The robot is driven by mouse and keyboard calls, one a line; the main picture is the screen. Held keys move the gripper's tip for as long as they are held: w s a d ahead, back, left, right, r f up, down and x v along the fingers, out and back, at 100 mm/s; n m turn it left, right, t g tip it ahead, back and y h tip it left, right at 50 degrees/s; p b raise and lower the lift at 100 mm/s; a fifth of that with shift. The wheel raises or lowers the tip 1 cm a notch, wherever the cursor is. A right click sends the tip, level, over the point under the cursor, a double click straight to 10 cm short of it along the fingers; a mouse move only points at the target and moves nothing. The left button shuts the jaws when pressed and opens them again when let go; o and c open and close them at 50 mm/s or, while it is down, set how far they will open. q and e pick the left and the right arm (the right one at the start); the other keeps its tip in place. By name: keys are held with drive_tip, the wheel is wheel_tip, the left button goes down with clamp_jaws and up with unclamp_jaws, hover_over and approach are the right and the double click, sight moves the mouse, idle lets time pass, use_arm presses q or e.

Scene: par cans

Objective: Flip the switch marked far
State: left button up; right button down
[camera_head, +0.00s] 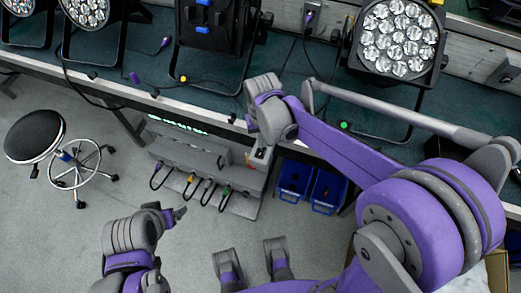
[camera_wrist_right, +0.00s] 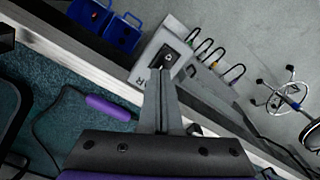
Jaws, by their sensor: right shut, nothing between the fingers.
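A small black switch (camera_wrist_right: 167,58) sits on the end of a long grey unit under the bench. The same switch (camera_head: 261,153) shows in the head view at the unit's right end. Lettering beside it is too small to read fully. My right gripper (camera_wrist_right: 160,74) is shut and empty, its tips pointing at the switch and overlapping its lower edge in the wrist view; contact cannot be told. In the head view its fingers are hard to make out below the wrist. My left gripper (camera_head: 178,216) is low at the left, away from the unit; its finger gap is unclear.
The bench edge (camera_head: 215,118) runs above the grey unit (camera_head: 215,170), which has several coloured cables. Blue bins (camera_head: 328,188) stand right of it. A black stool (camera_head: 35,135) is at the left. Par cans (camera_head: 398,38) stand on the bench. Floor in front is open.

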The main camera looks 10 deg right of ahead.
drive_tip(key=shift+f+b, duration=0.55)
drive_tip(key=shift+f, duration=0.3)
idle(0.3)
drive_tip(key=shift+r+p, duration=2.65)
drive_tip(key=shift+r, duration=0.95)
drive_tip(key=s+d+r+t+p, duration=0.2)
drive_tip(key=s+d+r, duration=0.1)
drive_tip(key=s, duration=0.4)
drive_tip(key=s+d+r+t+p, duration=0.2)
drive_tip(key=s+d+r+t, duration=0.1)
drive_tip(key=s, duration=0.4)
drive_tip(key=shift+d+r+n+p, duration=0.3)
drive_tip(key=shift+r+n+p, duration=0.1)
drive_tip(key=shift+r, duration=0.15)
